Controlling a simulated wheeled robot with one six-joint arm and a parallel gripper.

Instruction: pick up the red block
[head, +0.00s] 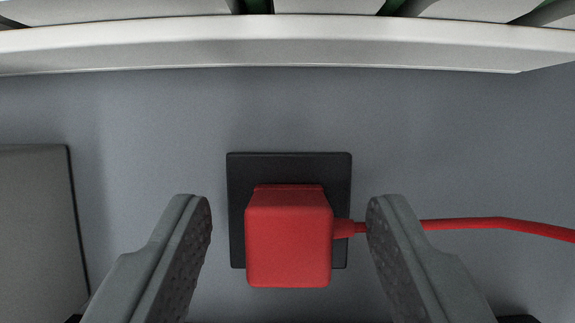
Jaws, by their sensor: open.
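The red block (288,240) sits against a dark square plate (290,167) in the middle of the head view. It has rounded edges, and a red cable (480,224) leaves its right side and runs to the right edge of the picture. My gripper (288,212) is open, with one grey finger to the left of the block and one to the right. There is a gap between each finger and the block. The right finger overlaps part of the cable in the picture; I cannot tell whether they touch.
A white ledge (290,45) spans the top of the view, with dark greenish pieces above it. A grey panel (35,225) stands at the left edge. The plain grey-blue surface (150,120) around the plate is mostly clear.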

